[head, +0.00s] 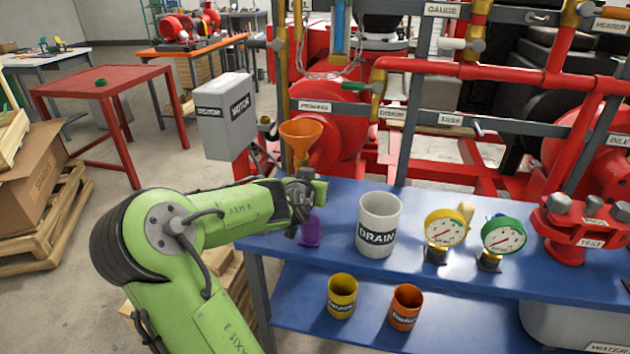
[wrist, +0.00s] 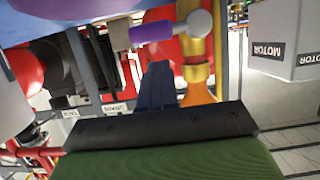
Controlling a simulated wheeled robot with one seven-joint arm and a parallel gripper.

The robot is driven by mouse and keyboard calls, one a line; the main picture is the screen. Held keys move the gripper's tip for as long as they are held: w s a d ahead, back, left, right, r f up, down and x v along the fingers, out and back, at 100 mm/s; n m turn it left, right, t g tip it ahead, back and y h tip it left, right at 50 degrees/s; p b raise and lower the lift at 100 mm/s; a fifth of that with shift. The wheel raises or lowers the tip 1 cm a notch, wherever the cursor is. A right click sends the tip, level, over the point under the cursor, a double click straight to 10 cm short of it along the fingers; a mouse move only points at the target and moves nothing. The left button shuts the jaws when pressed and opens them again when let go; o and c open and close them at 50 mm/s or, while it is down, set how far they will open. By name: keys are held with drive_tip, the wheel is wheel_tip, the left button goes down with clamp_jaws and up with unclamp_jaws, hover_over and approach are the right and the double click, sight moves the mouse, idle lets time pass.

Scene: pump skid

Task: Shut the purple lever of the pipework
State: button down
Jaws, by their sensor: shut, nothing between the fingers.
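The purple lever (wrist: 152,32) shows in the wrist view as a rounded bar. It runs left from a grey round hub (wrist: 200,23) on a yellow pipe (wrist: 194,58), across the pipe's line. In the head view a purple part (head: 311,232) shows just below my gripper (head: 303,207), by the blue bench's left end; my gripper hides the hub. In the wrist view my gripper (wrist: 159,70) is shut and empty. Its fingertips point toward the lever, with a gap between them in the picture. I cannot tell the gap in depth.
An orange funnel (head: 301,129) stands just behind my gripper. A grey motor box (head: 224,116) is to its left. On the blue bench (head: 345,255) stand a white drain cup (head: 379,224) and two gauges (head: 444,228), right of my gripper. Red pipework fills the back.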

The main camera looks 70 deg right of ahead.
drive_tip(key=p+v, duration=0.3)
drive_tip(key=v, duration=0.4)
drive_tip(key=shift+r+p, duration=0.15)
drive_tip(key=shift+p, duration=0.15)
drive_tip(key=shift+s+a, duration=0.1)
drive_tip(key=shift+a, duration=0.25)
